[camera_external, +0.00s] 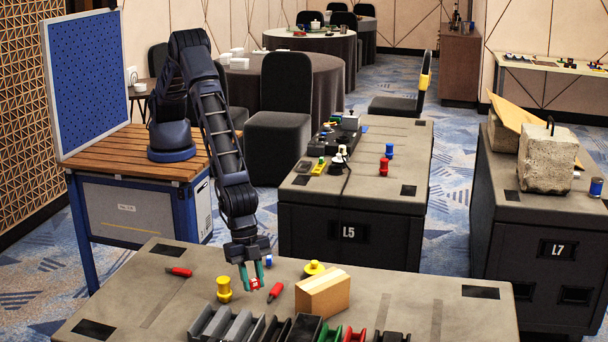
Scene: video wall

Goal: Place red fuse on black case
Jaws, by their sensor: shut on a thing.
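My gripper (254,283), with teal fingers, points down low over the front case top. It is shut on a small red thing with a pale patch, which looks like the red fuse (256,284); the fingers hide part of it. Whether it touches the surface below I cannot tell. Several black cases are in view: the front case (440,315) under my gripper, the case marked L5 (310,235) behind it, and the case marked L7 (510,250) at the right. Which one the task means is not clear.
A yellow knobbed piece (224,290) and a red piece (275,291) lie close to my gripper. A cardboard box (323,293) stands to its right. A row of grey, black, green and red holders (245,326) lines the front. The front case's right side is clear.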

